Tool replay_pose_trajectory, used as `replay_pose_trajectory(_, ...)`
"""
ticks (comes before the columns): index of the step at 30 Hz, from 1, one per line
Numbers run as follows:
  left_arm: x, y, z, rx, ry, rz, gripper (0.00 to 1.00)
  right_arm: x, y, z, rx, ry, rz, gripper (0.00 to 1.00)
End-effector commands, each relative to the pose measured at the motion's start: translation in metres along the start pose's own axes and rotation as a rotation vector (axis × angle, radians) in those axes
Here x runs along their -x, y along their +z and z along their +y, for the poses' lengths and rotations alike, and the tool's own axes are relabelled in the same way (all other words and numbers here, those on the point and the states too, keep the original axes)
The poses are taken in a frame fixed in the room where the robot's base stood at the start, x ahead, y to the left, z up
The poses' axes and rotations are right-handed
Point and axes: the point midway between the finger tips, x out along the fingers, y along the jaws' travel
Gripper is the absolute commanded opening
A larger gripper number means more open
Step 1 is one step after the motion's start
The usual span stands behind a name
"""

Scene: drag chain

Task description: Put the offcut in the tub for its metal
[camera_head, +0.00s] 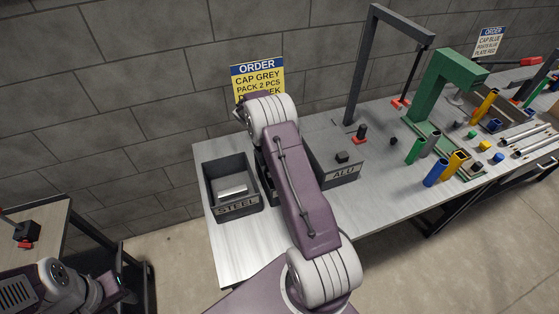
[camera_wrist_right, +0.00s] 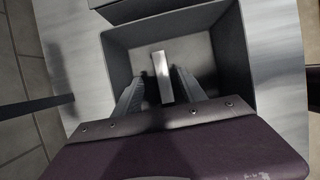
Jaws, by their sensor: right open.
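In the right wrist view, the offcut (camera_wrist_right: 161,68), a small bright metal bar, lies inside a dark grey tub (camera_wrist_right: 236,50). My right gripper (camera_wrist_right: 158,76) is open, with one finger on each side of the bar; contact cannot be told. In the head view my right arm hides this gripper. The STEEL tub (camera_head: 237,209) stands at the table's left end with pale metal inside. The ALU tub (camera_head: 344,175) is right of the arm. A dark tub between them is mostly covered by my arm. Which tub the wrist view shows is unclear. My left gripper's fingers are not visible.
A block wall with a yellow order sign (camera_head: 258,79) stands behind the table (camera_head: 227,257). A grey frame (camera_head: 354,70), a green stand (camera_head: 437,85) and several coloured cylinders are to the right. Another tub (camera_wrist_right: 128,8) adjoins at the wrist view's top.

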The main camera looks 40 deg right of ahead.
Motion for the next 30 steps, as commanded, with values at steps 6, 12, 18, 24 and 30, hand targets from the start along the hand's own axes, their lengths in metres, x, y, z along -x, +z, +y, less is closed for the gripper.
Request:
replay_pose_trajectory(6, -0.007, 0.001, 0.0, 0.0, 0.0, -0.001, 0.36, 0.059, -0.001, 0.001, 0.0, 0.004, 0.001, 0.49)
replay_pose_trajectory(12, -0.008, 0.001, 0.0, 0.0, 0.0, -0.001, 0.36, 0.093, -0.001, 0.0, 0.0, 0.0, 0.001, 0.49)
replay_pose_trajectory(18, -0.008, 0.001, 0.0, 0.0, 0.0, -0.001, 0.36, 0.101, -0.001, -0.001, -0.001, -0.001, 0.002, 0.49)
replay_pose_trajectory(24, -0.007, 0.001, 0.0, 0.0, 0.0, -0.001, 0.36, 0.122, -0.046, -0.048, -0.262, 0.014, 0.134, 0.49)
replay_pose_trajectory(30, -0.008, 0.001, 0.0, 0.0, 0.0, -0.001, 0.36, 0.14, -0.105, -0.166, -0.84, -0.079, 0.351, 0.49)
